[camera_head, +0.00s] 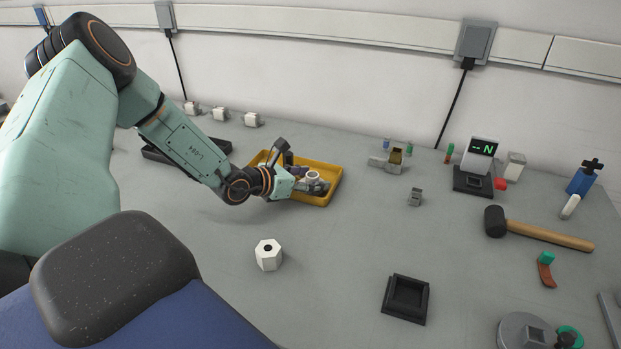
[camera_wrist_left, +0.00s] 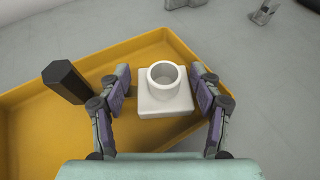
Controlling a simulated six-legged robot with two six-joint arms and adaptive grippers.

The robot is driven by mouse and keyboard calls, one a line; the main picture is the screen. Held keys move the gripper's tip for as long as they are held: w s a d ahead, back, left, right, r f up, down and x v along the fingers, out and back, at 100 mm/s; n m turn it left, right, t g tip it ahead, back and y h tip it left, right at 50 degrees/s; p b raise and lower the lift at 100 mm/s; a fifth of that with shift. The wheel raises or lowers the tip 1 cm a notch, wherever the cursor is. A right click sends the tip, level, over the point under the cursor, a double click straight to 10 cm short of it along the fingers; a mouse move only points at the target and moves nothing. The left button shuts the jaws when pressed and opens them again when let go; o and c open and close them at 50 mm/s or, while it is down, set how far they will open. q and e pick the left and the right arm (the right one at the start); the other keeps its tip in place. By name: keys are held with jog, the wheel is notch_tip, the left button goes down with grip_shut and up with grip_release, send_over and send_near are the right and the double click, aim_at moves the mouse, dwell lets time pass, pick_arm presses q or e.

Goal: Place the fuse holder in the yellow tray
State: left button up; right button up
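The yellow tray (camera_head: 326,197) lies on the table left of centre in the head view. It fills much of the left wrist view (camera_wrist_left: 45,125). A white fuse holder (camera_wrist_left: 165,104), a square block with a round socket, is upright at the tray's right side. It also shows in the head view (camera_head: 312,175). My left gripper (camera_head: 312,184) is over the tray with its fingers on both sides of the holder. A narrow gap shows beside the left finger, so it looks open. Whether the holder's underside touches the tray floor is hidden. My right gripper is not in view.
A black hexagonal post (camera_wrist_left: 66,82) stands in the tray beside the left finger. Several white blocks (camera_head: 220,113) stand along the wall. A white hexagonal piece (camera_head: 268,254), a black square dish (camera_head: 406,299) and a mallet (camera_head: 540,232) lie on the table. The table's middle is mostly clear.

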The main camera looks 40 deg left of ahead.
pick_arm(q)
jog(key=shift+d+r, duration=0.2)
jog(key=shift+d, duration=0.1)
jog(key=shift+r, duration=0.15)
jog(key=shift+s+a+r+p, duration=0.15)
jog(key=shift+a+p, duration=0.05)
jog(key=shift+p, duration=0.25)
jog(key=p+v, duration=0.4)
jog(key=v, duration=0.1)
jog(key=shift+d+r, duration=0.1)
jog(key=shift+r, duration=0.1)
jog(key=p+v, duration=0.2)
jog(key=p, duration=0.1)
jog(key=shift+s, duration=0.3)
jog(key=shift+p+v, duration=1.2)
jog(key=shift+p, duration=0.05)
jog(key=shift+p+v, duration=0.75)
jog(key=shift+p, duration=0.1)
jog(key=shift+f, duration=0.1)
